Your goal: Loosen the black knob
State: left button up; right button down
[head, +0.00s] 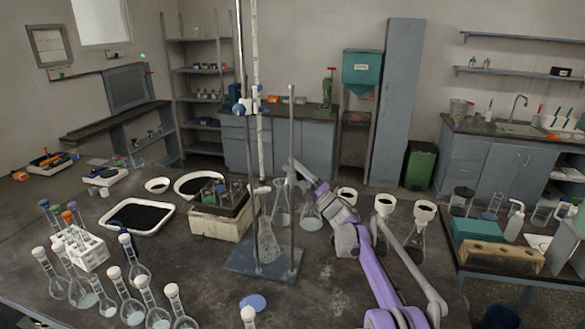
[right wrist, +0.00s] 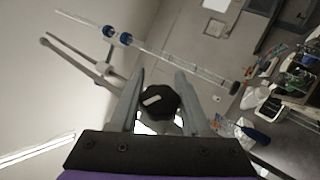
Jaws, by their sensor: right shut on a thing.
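The black knob (right wrist: 160,100), with a pale mark on its face, sits between the two fingers of my right gripper in the right wrist view. My right gripper (head: 298,170) is shut on it, one finger on each side. In the head view the gripper reaches over the bench beside the right upright rod (head: 291,130) of a metal stand. The knob is too small or hidden to make out there. My left gripper is in neither view.
The stand's base (head: 240,260) and a tall burette (head: 258,160) with blue clamps are close by. Glass flasks (head: 415,240) stand around my right arm. A black-filled tray (head: 167,208) and a tube rack (head: 85,250) are left. The front middle bench has some free room.

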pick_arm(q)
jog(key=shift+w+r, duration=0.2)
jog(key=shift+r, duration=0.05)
pick_arm(e)
jog(key=shift+r, duration=0.15)
jog(key=shift+c, duration=1.9)
grip_release()
jog(key=shift+y, duration=0.3)
pick_arm(q)
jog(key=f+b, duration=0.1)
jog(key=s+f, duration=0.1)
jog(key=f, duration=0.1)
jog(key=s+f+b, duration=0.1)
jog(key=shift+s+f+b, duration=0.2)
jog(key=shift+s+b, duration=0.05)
jog(key=shift+b, duration=0.1)
pick_arm(e)
jog(key=v, duration=1.1)
